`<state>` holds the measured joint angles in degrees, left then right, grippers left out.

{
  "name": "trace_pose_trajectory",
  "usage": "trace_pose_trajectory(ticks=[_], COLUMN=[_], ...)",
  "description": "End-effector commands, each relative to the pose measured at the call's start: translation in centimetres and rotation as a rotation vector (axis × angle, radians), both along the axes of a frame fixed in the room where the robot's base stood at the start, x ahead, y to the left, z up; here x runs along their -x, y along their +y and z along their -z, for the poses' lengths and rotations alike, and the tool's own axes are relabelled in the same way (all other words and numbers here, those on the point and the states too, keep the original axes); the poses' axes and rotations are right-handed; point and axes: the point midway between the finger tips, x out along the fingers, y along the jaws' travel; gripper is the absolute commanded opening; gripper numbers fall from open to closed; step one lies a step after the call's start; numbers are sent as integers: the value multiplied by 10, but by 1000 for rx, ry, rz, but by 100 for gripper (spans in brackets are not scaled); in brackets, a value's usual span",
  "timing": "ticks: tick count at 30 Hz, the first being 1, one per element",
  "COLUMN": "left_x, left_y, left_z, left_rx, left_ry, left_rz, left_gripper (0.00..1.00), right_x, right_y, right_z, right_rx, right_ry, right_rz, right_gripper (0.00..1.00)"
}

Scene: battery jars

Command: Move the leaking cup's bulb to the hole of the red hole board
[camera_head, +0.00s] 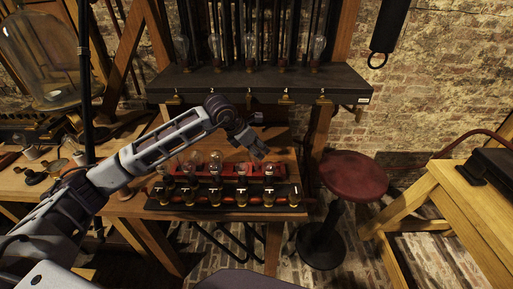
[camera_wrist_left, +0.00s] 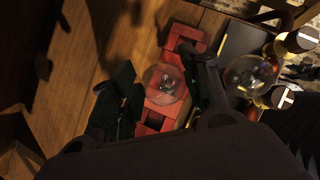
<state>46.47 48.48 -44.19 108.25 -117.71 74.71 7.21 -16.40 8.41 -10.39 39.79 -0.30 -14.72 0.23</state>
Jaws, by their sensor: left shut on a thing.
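The red hole board (camera_head: 229,170) lies on the wooden bench behind a black strip; it also shows in the left wrist view (camera_wrist_left: 159,119). My left gripper (camera_head: 259,152) is low over the board's right part. In the left wrist view its dark fingers (camera_wrist_left: 163,92) stand either side of a clear glass bulb (camera_wrist_left: 165,83), and it is shut on this bulb. The bulb appears over the red board; whether its base is inside a hole is hidden. Another bulb (camera_wrist_left: 250,74) stands beside the board on the black strip. Which cup leaks I cannot tell. My right gripper is not in view.
The black strip (camera_head: 222,206) carries several knobs with white marks. More glass bulbs (camera_head: 216,159) stand left of my gripper. A dark shelf (camera_head: 260,84) numbered 1 to 5 overhangs the bench. A red stool (camera_head: 352,175) stands to the right.

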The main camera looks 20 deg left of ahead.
Motion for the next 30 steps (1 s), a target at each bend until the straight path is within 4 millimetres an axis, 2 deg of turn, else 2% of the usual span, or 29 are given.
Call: trace_pose_trajectory(ticks=[30], left_x=[0], left_y=[0], left_z=[10], left_rx=[0], left_ry=[0], left_rz=[0], left_gripper=[30], right_x=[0], right_y=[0], right_z=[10], right_rx=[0], right_ry=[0], right_rz=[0], right_gripper=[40])
